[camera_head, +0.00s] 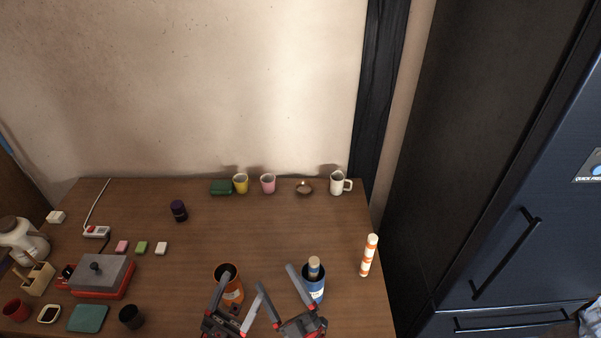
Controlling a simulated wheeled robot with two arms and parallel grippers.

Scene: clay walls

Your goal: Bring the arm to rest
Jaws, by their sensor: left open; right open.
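My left gripper (242,287) is at the front of the wooden table, open, with nothing seen between its fingers. One of its fingers overlaps an orange cup (236,291) in the picture; I cannot tell whether they touch. My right gripper (276,276) is open and empty just to its right. One of its fingers passes in front of the left side of a blue cup (317,290). A tan and blue cylinder (314,265) stands in the blue cup. The lower parts of both grippers run to the bottom edge of the picture.
The wooden table (225,224) has free room in its middle. An orange-and-white striped cylinder (369,256) stands near the right edge. A white mug (337,184), a pink cup (268,185) and a yellow cup (240,185) stand along the back. A red-based grey appliance (101,276) is at left.

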